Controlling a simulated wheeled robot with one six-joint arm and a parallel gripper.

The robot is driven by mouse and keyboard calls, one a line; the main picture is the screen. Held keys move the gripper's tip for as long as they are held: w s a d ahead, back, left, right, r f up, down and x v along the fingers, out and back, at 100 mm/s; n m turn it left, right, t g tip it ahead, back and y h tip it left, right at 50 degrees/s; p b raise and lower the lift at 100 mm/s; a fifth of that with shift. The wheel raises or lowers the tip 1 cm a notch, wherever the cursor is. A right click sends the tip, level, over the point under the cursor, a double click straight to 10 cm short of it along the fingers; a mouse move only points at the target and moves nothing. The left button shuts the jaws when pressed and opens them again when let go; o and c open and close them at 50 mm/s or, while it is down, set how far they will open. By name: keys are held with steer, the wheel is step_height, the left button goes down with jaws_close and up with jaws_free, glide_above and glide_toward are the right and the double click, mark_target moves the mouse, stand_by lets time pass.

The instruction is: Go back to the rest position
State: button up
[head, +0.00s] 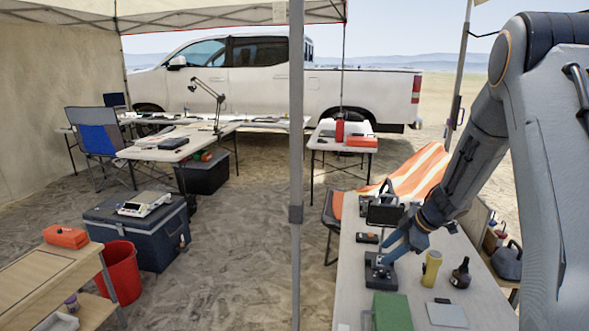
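My arm reaches in from the right edge of the head view and bends down over the near right table (352,298). My gripper (387,258) points down and left, low over this table, at a small dark device (380,274) with an upright part. The fingers overlap the device in the picture; I cannot tell whether they touch or grip it. The finger gap is too small to make out. A dark screen-like panel (384,215) shows just behind the gripper.
The near table also holds a yellow cylinder (431,268), a dark bottle (460,273), a green box (392,312) and a grey flat piece (446,314). A tent pole (296,160) stands left of the table. Sand between the pole and blue cooler (137,229) is open.

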steer(key=s+a+r+m+t+h+b, duration=0.2)
steer(key=s+r+m+t+h, duration=0.15)
steer(key=r+m, duration=0.4)
steer(key=s+a+f+m+g, duration=0.1)
steer(key=s+a+m+g, duration=0.1)
steer(key=s, duration=0.6)
steer(key=s+a+f+m+g+b, duration=0.1)
steer(key=s+a+m+g, duration=0.1)
steer(key=s, duration=0.7)
steer(key=s+a+f+m+g+h, duration=0.1)
steer(key=s+a+m+g, duration=0.1)
steer(key=s, duration=0.7)
steer(key=shift+a+f+m, duration=0.2)
steer(key=shift+a+m, duration=0.5)
steer(key=shift+m, duration=0.35)
steer(key=shift+g, duration=0.25)
